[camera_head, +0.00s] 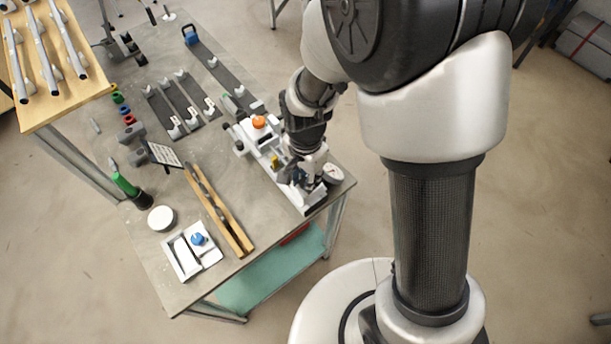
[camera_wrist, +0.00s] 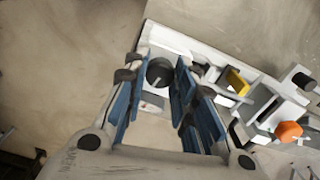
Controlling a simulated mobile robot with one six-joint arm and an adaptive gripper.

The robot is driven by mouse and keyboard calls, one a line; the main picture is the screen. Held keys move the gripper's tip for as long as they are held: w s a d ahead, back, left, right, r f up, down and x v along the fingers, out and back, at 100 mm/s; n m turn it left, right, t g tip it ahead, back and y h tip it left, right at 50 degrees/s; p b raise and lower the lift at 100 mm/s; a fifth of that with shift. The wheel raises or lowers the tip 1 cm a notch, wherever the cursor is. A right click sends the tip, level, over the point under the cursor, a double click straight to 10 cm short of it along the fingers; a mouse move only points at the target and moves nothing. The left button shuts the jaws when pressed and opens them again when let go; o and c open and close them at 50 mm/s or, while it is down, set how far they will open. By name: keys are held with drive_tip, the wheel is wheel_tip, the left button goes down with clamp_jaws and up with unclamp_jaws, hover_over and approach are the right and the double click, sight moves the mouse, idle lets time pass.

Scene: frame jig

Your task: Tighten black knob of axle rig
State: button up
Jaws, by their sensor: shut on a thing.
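The axle rig (camera_head: 262,148) is a long white fixture near the table's right edge. It carries an orange knob (camera_head: 258,122) at its far end and a small yellow part (camera_head: 275,162). The wrist view also shows the orange knob (camera_wrist: 289,131) and the yellow part (camera_wrist: 237,82). My gripper (camera_head: 298,176) is low over the near end of the rig. In the wrist view its blue-padded fingers stand on both sides of a round black knob (camera_wrist: 160,72) and are shut on it. My gripper hides this knob in the head view.
A white round dial (camera_head: 333,174) is close to my gripper. Left of the rig lie a long wooden piece with a dark strip (camera_head: 222,215), a white tray with a blue knob (camera_head: 198,239), a green-handled tool (camera_head: 125,185) and dark racks (camera_head: 180,108). The table's right edge is near.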

drive_tip(key=shift+m, duration=0.9)
drive_tip(key=o, duration=1.1)
wheel_tip(320, 180, up, 8)
drive_tip(key=shift+f, duration=0.1)
